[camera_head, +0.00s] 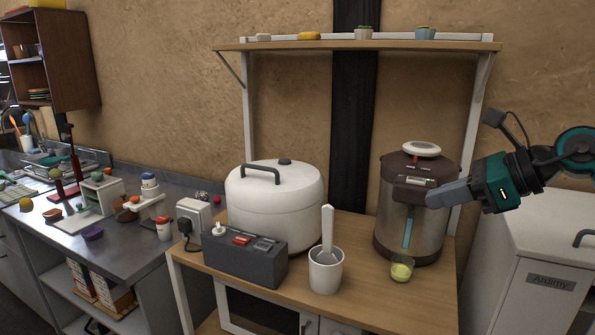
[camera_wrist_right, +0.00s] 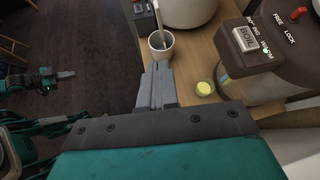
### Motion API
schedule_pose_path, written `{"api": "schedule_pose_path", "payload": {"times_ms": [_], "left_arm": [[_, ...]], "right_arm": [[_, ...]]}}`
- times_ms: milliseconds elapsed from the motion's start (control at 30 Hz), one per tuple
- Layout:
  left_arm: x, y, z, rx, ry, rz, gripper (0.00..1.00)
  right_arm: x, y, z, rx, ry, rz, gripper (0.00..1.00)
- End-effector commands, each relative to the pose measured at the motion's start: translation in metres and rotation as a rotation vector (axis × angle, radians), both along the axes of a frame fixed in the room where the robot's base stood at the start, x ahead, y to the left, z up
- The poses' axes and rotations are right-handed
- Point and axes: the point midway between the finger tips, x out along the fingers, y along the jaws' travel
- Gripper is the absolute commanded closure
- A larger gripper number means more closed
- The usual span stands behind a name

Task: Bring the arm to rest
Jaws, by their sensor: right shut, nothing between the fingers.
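My right arm comes in from the right in the head view. Its gripper (camera_head: 440,193) is shut and empty, with its fingertips in front of the spout panel of a brown and steel hot-water dispenser (camera_head: 424,235). I cannot tell whether they touch it. In the wrist view the shut fingers (camera_wrist_right: 160,80) point towards a white cup, and the dispenser's button panel (camera_wrist_right: 262,38) is at the right. My left gripper (camera_wrist_right: 66,75) shows small at the left of the wrist view, above the dark floor. Its jaw state is too small to tell.
The wooden stand (camera_head: 350,300) holds a white rice cooker (camera_head: 275,200), a grey switch box (camera_head: 245,258), a white cup (camera_head: 325,275) with a paddle and a small glass (camera_head: 401,270) of yellow-green content. A shelf (camera_head: 290,45) is above. A white cabinet (camera_head: 550,235) stands right.

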Motion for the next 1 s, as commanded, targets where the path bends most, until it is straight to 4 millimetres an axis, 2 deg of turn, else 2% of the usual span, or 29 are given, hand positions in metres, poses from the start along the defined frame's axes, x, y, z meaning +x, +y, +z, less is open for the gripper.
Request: {"api": "schedule_pose_path", "payload": {"times_ms": [33, 100, 200, 300, 400, 567, 667, 733, 867, 900, 967, 1000], "left_arm": [[0.0, 0.0, -0.001, 0.001, 0.001, 0.001, 1.0], [-0.002, 0.001, -0.002, 0.002, 0.003, 0.0, 1.0], [-0.004, 0.001, -0.005, 0.004, 0.007, 0.001, 1.0], [-0.004, 0.002, -0.006, 0.005, 0.006, 0.002, 1.0], [-0.004, 0.003, -0.006, 0.006, 0.002, 0.004, 1.0], [-0.006, 0.005, -0.009, 0.009, 0.006, 0.006, 1.0], [-0.007, 0.006, -0.013, 0.013, 0.012, 0.008, 1.0], [-0.008, 0.008, -0.015, 0.015, 0.015, 0.009, 1.0], [-0.009, 0.009, -0.015, 0.018, 0.014, 0.012, 1.0], [-0.009, 0.01, -0.015, 0.018, 0.013, 0.013, 1.0], [-0.009, 0.01, -0.015, 0.019, 0.011, 0.013, 1.0], [-0.009, 0.011, -0.015, 0.019, 0.01, 0.014, 1.0]], "right_arm": [[-0.002, 0.029, -0.017, 0.116, 0.052, 0.027, 1.0], [-0.007, 0.063, -0.032, 0.295, 0.126, 0.043, 1.0], [-0.015, 0.102, -0.05, 0.564, 0.253, 0.032, 1.0], [-0.022, 0.129, -0.066, 0.836, 0.401, -0.018, 1.0], [-0.027, 0.143, -0.083, 1.106, 0.562, -0.106, 1.0], [-0.034, 0.144, -0.127, 1.522, 0.835, -0.331, 1.0], [-0.042, 0.135, -0.166, 1.769, 1.006, -0.521, 1.0], [-0.052, 0.127, -0.199, 1.932, 1.122, -0.679, 1.0], [-0.086, 0.111, -0.27, 2.213, 1.32, -1.023, 1.0], [-0.1, 0.107, -0.292, 2.289, 1.373, -1.137, 1.0], [-0.124, 0.102, -0.323, 2.392, 1.44, -1.308, 1.0], [-0.141, 0.1, -0.342, -2.371, -1.428, 1.375, 1.0]]}}
